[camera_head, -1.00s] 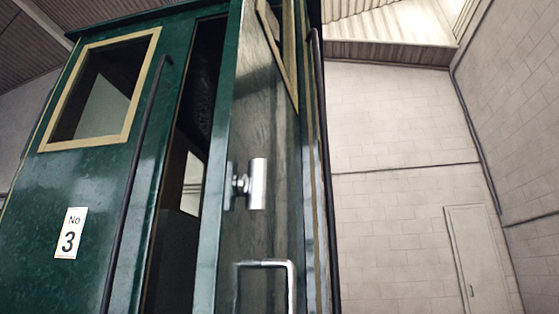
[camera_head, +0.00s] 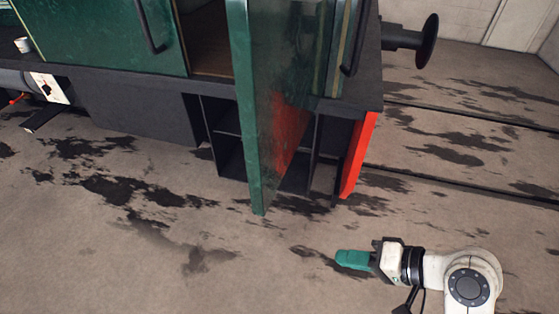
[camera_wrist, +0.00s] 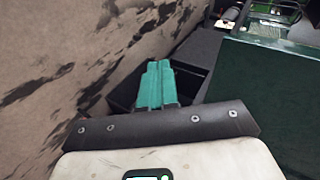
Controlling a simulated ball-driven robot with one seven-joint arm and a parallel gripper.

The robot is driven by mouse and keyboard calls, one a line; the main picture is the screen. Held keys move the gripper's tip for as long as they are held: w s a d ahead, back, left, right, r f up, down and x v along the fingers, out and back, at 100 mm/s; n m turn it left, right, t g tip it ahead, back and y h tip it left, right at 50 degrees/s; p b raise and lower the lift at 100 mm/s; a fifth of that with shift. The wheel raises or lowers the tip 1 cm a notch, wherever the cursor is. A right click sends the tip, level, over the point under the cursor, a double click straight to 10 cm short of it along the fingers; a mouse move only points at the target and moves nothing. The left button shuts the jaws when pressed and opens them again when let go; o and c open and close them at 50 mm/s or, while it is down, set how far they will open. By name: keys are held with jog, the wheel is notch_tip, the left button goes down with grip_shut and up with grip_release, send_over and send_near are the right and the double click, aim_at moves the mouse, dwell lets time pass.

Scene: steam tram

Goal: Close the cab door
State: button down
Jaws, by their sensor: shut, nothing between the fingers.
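The green cab door (camera_head: 290,70) stands open in the head view, swung outward from the tram's side, its lower end hanging above the floor. The doorway (camera_head: 205,35) shows to its left. The door's handle is out of the head view now. My gripper (camera_head: 352,259) has teal fingers, shut and empty. It is low over the floor, in front and to the right of the door, apart from it. In the wrist view my gripper (camera_wrist: 158,85) points toward the dark step recess. A large green panel (camera_wrist: 265,95) at the right looks like the door.
Dark open steps (camera_head: 230,150) lie under the doorway, and a red end panel (camera_head: 358,155) stands right of them. A black buffer (camera_head: 425,40) sticks out at the tram's end. The stained floor (camera_head: 150,240) is clear in front.

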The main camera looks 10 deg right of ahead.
notch_tip(320, 180, up, 17)
jog(key=w+m+t+y+p, duration=0.1)
jog(key=w+t+y, duration=0.2)
jog(key=y, duration=0.3)
jog(key=p, duration=0.3)
send_near(262, 167)
jog(key=x, duration=0.7)
jog(key=shift+s, duration=0.1)
